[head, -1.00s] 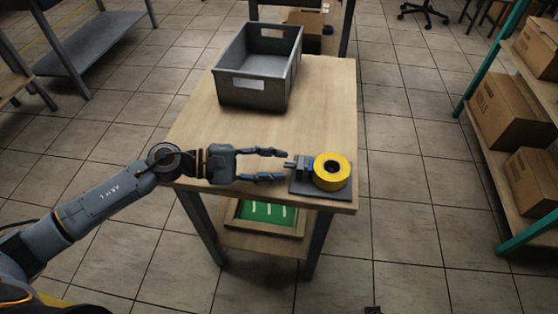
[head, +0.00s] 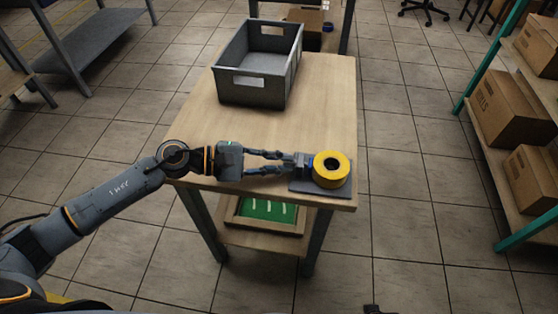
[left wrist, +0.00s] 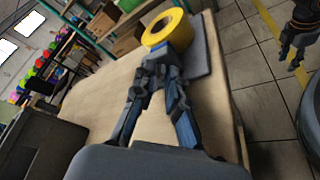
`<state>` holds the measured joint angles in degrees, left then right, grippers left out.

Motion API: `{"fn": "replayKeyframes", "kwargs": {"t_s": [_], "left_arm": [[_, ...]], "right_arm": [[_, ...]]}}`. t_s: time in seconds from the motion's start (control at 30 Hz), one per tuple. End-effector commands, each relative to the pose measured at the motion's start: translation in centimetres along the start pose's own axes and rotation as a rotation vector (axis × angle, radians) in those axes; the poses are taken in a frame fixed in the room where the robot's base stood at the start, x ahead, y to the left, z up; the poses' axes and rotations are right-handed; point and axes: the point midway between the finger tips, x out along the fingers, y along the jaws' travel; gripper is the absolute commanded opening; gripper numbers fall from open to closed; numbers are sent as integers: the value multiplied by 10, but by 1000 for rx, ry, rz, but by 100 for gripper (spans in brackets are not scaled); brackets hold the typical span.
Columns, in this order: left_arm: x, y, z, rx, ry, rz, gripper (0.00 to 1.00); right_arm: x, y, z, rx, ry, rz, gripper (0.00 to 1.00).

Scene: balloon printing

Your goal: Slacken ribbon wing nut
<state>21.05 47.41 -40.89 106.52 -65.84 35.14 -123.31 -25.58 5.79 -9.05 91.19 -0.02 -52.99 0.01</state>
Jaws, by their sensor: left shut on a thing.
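The yellow ribbon roll (head: 332,182) sits on a dark base plate (head: 310,188) at the table's front right corner; it also shows at the top of the left wrist view (left wrist: 176,32). My left gripper (head: 300,163) reaches in from the left, fingers closed on the small grey wing nut at the roll's left side. The fingertips (left wrist: 157,63) hide most of the nut. My right gripper (left wrist: 291,56) hangs away from the table at the top right of the left wrist view; its finger state is unclear.
A grey crate (head: 252,92) stands at the back of the wooden table (head: 200,140). A green board (head: 265,209) lies on the shelf below. Racking with cardboard boxes (head: 507,108) stands right. The table's middle is clear.

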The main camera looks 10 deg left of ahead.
Motion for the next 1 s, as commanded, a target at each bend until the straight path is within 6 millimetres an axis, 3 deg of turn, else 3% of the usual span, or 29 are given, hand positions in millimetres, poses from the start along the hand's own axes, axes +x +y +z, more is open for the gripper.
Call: {"fn": "replayKeyframes", "kwargs": {"t_s": [0.5,1.0], "left_arm": [[0,6,-1,-296,1,-125,0],[1,10,-2,-532,-1,-221,0]], "right_arm": [[27,-2,28,-4,-26,-3,40],[25,-2,26,-4,-23,-3,40]]}}
